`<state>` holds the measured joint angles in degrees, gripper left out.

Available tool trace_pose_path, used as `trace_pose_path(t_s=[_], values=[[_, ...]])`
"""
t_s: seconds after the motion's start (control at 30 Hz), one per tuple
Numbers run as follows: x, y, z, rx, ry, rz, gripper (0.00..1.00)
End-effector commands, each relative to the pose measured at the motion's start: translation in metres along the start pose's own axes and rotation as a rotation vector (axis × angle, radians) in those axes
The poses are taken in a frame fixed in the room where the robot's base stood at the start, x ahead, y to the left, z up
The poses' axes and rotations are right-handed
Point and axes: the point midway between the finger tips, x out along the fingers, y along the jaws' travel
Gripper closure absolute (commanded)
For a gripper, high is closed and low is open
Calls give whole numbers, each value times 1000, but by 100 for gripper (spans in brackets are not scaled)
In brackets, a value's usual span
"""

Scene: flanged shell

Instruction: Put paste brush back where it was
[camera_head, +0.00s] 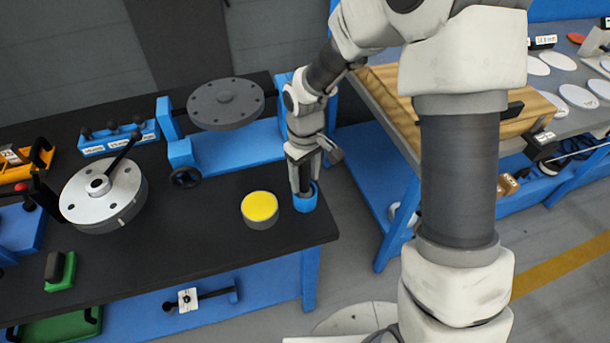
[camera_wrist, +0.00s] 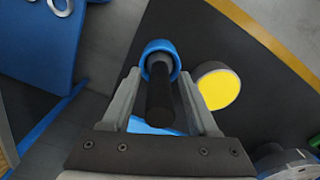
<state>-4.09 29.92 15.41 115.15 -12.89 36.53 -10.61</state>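The paste brush shows as a dark round handle (camera_wrist: 160,105) in the wrist view. It stands in a blue ring-shaped cup (camera_head: 306,201) at the front right corner of the black bench. The cup's rim also shows in the wrist view (camera_wrist: 160,47). The brush's lower end is hidden in the cup. My gripper (camera_head: 303,186) points down over the cup. In the wrist view its fingers (camera_wrist: 158,82) stand either side of the handle, with a gap visible on each side, so it looks open. A grey tin with yellow paste (camera_head: 260,208) sits just left of the cup.
A round flanged part (camera_head: 103,195) stands on the bench at left. A grey disc (camera_head: 226,104) on a blue stand is behind the tin. A green-based block (camera_head: 60,270) lies at front left. The bench (camera_head: 180,240) is clear in front. A second bench with boards is at right.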

Motion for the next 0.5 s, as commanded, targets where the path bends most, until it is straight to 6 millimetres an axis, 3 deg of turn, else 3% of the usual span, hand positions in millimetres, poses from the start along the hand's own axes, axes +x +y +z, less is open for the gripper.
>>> trace_pose_path(t_s=[0.3, 0.5], values=[[-1, 0, 0, 1, 1, 0, 40], [-32, 1, -1, 2, 5, 2, 40]])
